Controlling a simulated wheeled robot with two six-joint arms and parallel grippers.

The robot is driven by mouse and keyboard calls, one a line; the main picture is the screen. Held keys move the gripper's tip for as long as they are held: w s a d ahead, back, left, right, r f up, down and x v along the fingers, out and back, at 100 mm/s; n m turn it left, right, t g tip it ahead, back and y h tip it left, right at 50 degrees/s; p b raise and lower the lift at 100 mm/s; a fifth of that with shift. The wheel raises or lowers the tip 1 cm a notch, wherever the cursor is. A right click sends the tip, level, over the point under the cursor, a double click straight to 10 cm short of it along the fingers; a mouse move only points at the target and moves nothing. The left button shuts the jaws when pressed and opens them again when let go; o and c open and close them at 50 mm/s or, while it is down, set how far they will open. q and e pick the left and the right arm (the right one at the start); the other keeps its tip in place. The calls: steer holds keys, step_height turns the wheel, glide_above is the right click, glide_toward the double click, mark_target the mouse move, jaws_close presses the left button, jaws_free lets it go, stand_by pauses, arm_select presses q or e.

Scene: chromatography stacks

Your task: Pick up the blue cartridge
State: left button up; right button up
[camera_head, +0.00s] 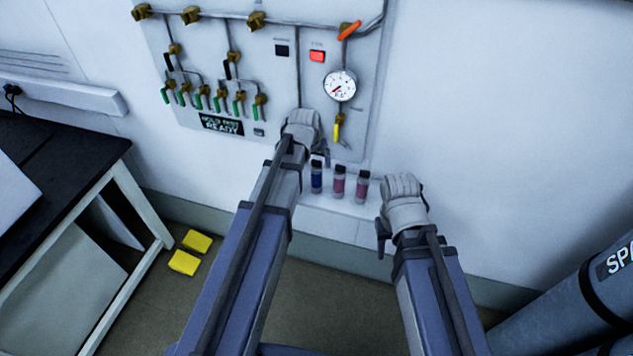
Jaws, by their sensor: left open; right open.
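The blue cartridge (316,179) stands upright on a pale ledge (335,211), leftmost in a row of three. It has a dark cap and a clear lower end. My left gripper (322,152) is open, just above and close to the blue cartridge; its fingers are mostly hidden by my wrist. I cannot tell whether it touches the cap. My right gripper (383,232) is open, right of the row and a little lower, with its fingers partly hidden behind my wrist. No cartridge shows in either gripper.
Two pink-purple cartridges, a middle one (338,184) and a right one (361,188), stand close beside the blue one. A wall panel (358,118) with valves and a gauge (340,86) rises behind. A dark-topped table (85,150) is left; a grey cylinder (570,315) is lower right.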

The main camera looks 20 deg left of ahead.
mark_target(316, 162)
arm_select(q)
steer(key=b+x, duration=0.1)
steer(key=x, duration=0.2)
steer(key=shift+b, duration=0.35)
steer(key=shift+r, duration=0.1)
arm_select(e)
step_height(316, 162, down, 3)
steer(key=shift+r, duration=0.2)
arm_select(q)
steer(key=shift+c, duration=0.4)
jaws_close()
